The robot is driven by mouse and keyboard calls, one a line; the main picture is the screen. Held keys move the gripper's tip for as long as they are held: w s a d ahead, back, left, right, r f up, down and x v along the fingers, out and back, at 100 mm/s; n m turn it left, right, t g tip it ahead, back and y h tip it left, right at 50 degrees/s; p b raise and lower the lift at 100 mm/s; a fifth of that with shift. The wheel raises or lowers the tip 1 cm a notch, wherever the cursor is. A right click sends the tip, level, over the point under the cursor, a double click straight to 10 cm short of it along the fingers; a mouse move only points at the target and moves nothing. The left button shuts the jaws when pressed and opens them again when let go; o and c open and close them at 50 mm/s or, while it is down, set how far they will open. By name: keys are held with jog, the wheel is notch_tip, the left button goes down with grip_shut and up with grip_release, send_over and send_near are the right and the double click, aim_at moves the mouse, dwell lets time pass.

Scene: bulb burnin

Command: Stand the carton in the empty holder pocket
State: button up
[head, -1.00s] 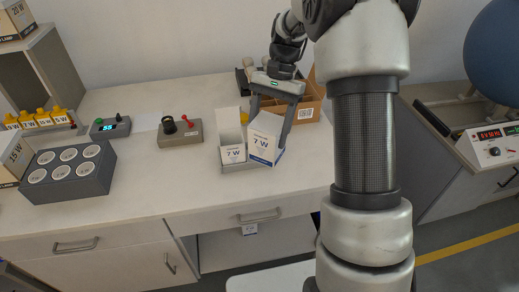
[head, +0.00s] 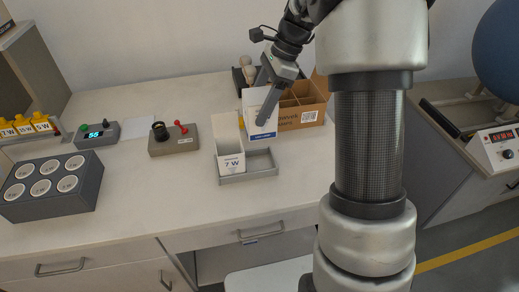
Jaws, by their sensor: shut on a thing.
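A white carton (head: 253,97) is held in my gripper (head: 262,112), up behind the holder and in front of the cardboard box. One dark finger lies across the carton's front; the other finger is hidden. The carton looks roughly upright, and I cannot tell how high it is above the bench. The grey holder (head: 262,173) sits near the bench's front edge. Its left pocket holds a tall white carton marked 7 W (head: 231,163). Its right pocket is empty.
A divided cardboard box (head: 302,117) stands behind and right of the carton. A grey switch box (head: 174,146) with a black knob and red lever is to the left. A grey socket block (head: 60,200) stands further left. Bench between is clear.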

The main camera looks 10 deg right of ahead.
notch_tip(320, 180, down, 15)
jog(key=shift+f+b, duration=0.2)
jog(key=shift+b, duration=0.9)
jog(key=shift+f, duration=0.2)
jog(key=o, duration=1.1)
jog(key=shift+o, duration=0.2)
jog(key=shift+r, duration=0.1)
